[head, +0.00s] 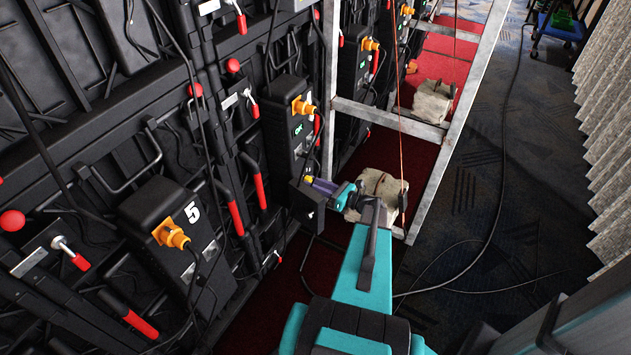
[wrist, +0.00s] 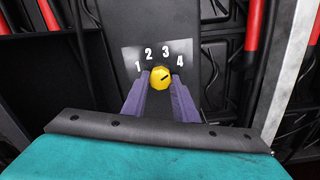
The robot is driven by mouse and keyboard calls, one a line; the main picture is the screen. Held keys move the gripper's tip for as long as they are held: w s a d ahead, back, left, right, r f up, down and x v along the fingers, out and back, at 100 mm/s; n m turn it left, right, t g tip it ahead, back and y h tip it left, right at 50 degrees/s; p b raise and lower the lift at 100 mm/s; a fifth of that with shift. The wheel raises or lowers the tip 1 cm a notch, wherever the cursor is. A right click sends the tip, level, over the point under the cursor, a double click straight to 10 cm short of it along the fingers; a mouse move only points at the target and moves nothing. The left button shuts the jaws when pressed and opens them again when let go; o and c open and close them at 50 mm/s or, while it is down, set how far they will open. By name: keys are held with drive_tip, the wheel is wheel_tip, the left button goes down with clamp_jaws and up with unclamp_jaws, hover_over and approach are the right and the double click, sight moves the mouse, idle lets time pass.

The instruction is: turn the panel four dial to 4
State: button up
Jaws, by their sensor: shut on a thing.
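The yellow dial (wrist: 160,78) sits on a black panel below a grey plate (wrist: 150,56) marked 1, 2, 3 and 4. A dark pointer line on the dial slants up to the right, roughly toward the 4. My gripper (wrist: 160,88) is shut on the dial, with one purple finger on each side of it. In the head view my gripper (head: 318,184) reaches left to a small black box (head: 306,206) on the wall. A bit of the yellow dial (head: 308,180) shows at the fingertips there.
Black wall panels carry red-handled levers (head: 254,181), cables and orange connectors (head: 171,234). A metal frame (head: 452,140) stands just behind my arm, with pale sandbags (head: 378,190) at its base. Open carpet (head: 500,200) lies to the right, crossed by a black cable.

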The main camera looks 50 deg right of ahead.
drive_tip(key=shift+d+r, duration=0.1)
drive_tip(key=shift+r, duration=0.1)
drive_tip(key=o, duration=1.1)
drive_tip(key=shift+c, duration=0.2)
drive_tip(key=shift+f, duration=0.1)
drive_tip(key=shift+s, duration=0.1)
drive_tip(key=v, duration=1.3)
drive_tip(key=shift+s, duration=0.35)
